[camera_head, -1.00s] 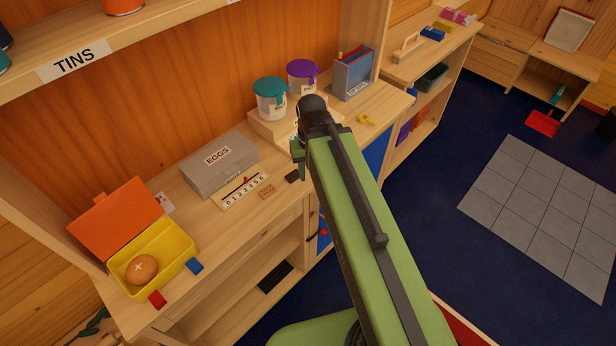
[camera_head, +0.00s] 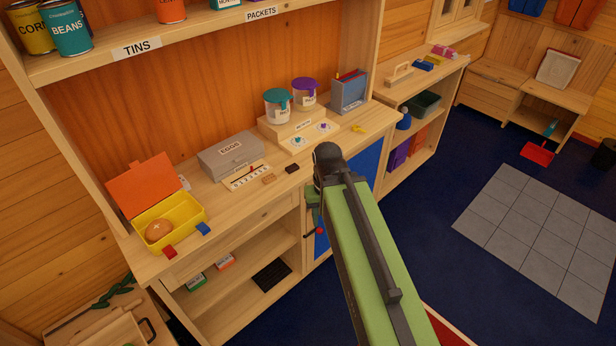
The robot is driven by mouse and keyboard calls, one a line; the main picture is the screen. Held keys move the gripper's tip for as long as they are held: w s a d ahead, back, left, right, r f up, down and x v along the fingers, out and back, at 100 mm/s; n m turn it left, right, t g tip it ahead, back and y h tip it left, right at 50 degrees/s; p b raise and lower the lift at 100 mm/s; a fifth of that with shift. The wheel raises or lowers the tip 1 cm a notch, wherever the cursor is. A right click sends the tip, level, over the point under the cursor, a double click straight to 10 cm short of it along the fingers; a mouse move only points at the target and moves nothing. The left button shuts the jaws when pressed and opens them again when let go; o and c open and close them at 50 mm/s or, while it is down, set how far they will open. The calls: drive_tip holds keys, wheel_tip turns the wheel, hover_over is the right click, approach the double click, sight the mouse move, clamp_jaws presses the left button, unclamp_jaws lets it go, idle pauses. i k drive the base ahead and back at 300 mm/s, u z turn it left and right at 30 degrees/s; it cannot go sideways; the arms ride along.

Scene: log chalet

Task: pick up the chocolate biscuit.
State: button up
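A small dark brown piece, which looks like the chocolate biscuit (camera_head: 292,169), lies flat on the wooden counter (camera_head: 228,206). A light tan biscuit (camera_head: 269,179) lies just to its left. My gripper (camera_head: 314,214) is to the right of and below the dark biscuit in the picture, by the counter's front edge, and apart from it. The gripper is mostly hidden behind my own arm, so its fingers and opening do not show clearly.
A number strip (camera_head: 245,177) and grey egg box (camera_head: 230,156) are left of the biscuits. A yellow lunchbox (camera_head: 184,209) with a bun stands further left. Two lidded tubs (camera_head: 278,106) stand on a wooden step behind. Blue floor (camera_head: 420,262) is open at right.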

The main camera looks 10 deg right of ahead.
sight(291, 168)
drive_tip(key=u, duration=0.15)
drive_tip(key=i, duration=0.9)
drive_tip(key=u, duration=0.5)
drive_tip(key=k, duration=0.35)
drive_tip(key=u, duration=0.3)
